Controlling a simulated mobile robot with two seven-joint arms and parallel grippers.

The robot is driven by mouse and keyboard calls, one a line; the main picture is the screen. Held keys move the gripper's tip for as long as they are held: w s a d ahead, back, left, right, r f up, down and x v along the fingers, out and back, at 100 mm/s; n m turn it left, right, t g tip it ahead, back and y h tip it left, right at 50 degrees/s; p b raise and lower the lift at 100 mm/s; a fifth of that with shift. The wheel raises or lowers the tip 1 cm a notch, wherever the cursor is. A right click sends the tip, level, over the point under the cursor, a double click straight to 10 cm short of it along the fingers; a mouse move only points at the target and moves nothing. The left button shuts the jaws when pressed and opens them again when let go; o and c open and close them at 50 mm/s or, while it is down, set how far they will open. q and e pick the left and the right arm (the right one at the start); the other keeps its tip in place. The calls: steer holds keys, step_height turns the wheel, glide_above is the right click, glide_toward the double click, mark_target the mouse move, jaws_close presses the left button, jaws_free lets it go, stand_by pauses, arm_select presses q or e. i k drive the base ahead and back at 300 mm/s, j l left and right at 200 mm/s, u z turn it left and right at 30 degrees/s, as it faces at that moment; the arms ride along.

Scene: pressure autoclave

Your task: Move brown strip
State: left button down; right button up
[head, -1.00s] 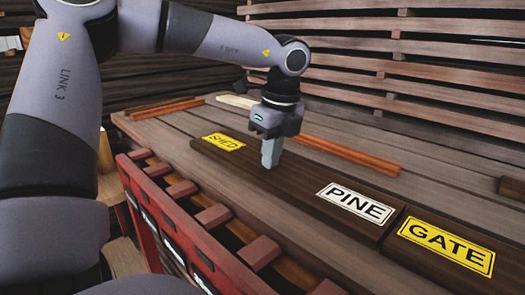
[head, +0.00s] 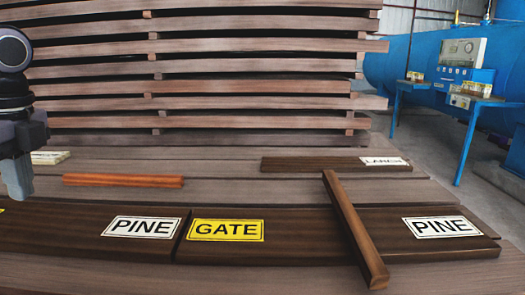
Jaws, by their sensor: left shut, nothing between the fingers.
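A brown strip (head: 352,225) lies slanted across the dark boards on the stack, right of centre in the head view. Its near end reaches past the boards' front edge. It lies between the yellow GATE label (head: 226,230) and the right-hand white PINE label (head: 441,227). My left gripper (head: 17,180) is at the far left edge of the view, pointing down, shut and empty, well to the left of the strip. My right gripper is out of view.
An orange-brown strip (head: 123,180) and a dark board with a LARCH label (head: 337,164) lie farther back. Stacked slats (head: 200,72) rise behind. A blue autoclave (head: 415,60) and blue table (head: 470,100) stand at the right. Bare planks (head: 220,186) lie between.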

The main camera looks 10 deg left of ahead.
mark_target(376, 275)
steer(key=k, duration=0.95)
